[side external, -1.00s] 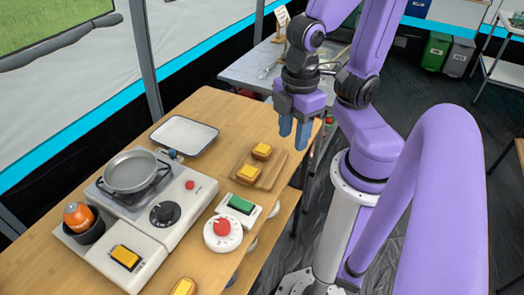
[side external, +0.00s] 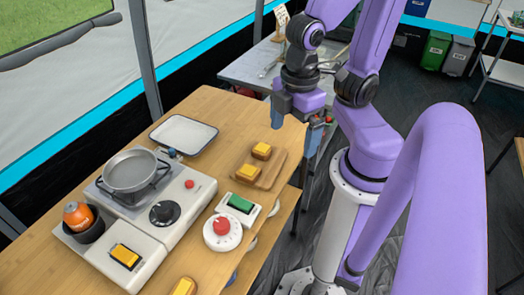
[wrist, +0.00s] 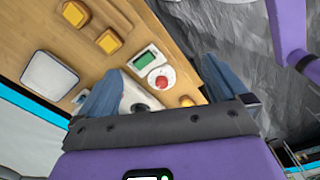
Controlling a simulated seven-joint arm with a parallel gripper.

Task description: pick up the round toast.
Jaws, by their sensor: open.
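Two yellow-topped brown toasts sit on a small wooden board (side external: 273,172) at the table's right edge in the side view. The farther toast (side external: 262,150) looks rounder; the nearer toast (side external: 249,171) looks squarer. The wrist view shows the rounder-looking one (wrist: 76,13) near the top edge and the squarer one (wrist: 109,41) below it. My gripper (side external: 294,124) is open and empty, raised up and to the right of the board in the side view, apart from both toasts. Its spread fingers also show in the wrist view (wrist: 160,72).
A white tray (side external: 184,134), a stove with a pan (side external: 131,171), a green-topped device (side external: 240,204) and a round red-knobbed dial (side external: 222,233) stand on the table. Another yellow-topped piece (side external: 184,287) lies at the near edge. Bare wood surrounds the board's left side.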

